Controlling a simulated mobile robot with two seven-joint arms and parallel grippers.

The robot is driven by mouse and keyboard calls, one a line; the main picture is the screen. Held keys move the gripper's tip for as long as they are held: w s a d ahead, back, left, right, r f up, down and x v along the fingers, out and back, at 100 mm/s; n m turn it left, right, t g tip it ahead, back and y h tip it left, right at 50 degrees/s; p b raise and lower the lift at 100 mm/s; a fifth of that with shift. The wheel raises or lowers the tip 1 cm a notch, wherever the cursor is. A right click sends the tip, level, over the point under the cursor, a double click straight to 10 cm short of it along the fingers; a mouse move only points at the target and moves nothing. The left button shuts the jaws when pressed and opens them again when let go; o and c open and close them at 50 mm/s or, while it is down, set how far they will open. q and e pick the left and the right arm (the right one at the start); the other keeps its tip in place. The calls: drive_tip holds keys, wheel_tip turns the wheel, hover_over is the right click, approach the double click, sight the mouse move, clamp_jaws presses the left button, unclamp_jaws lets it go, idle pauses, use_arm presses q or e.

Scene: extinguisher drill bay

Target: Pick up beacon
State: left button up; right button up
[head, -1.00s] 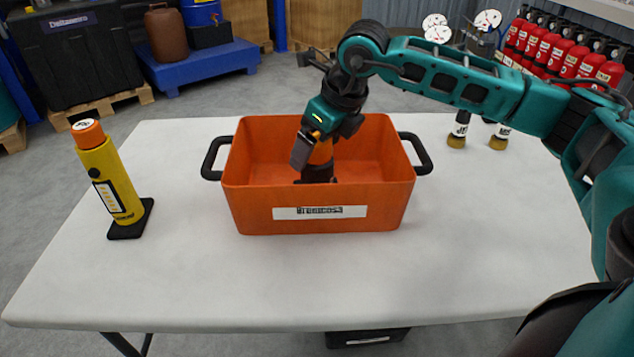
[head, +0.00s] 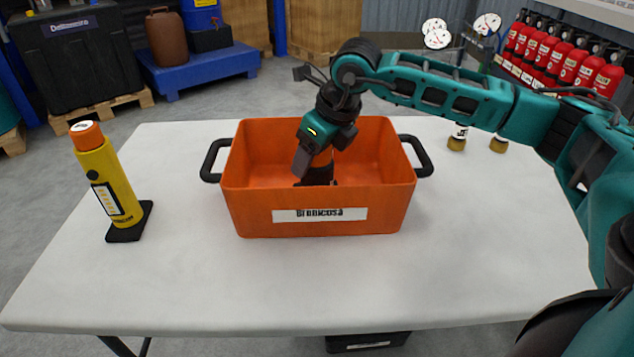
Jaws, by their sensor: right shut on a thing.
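The beacon, with an orange top and a black base (head: 321,174), stands inside the orange bin (head: 320,216) near its middle. The bin has black side handles and a white label on its front. My right gripper (head: 313,160) reaches down into the bin from above and is shut on the beacon's orange top. Its grey finger and wrist hide much of that top. The beacon's lower end still appears to be down in the bin; contact with its floor is hard to see. My left gripper is not in view.
A yellow cylinder with an orange cap (head: 106,185) stands on a black base at the table's left. Two gauges (head: 457,137) (head: 499,143) stand at the back right, behind my right arm. The white table (head: 300,285) is clear in front of the bin.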

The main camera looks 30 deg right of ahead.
drive_tip(key=shift+r, duration=0.1)
clamp_jaws()
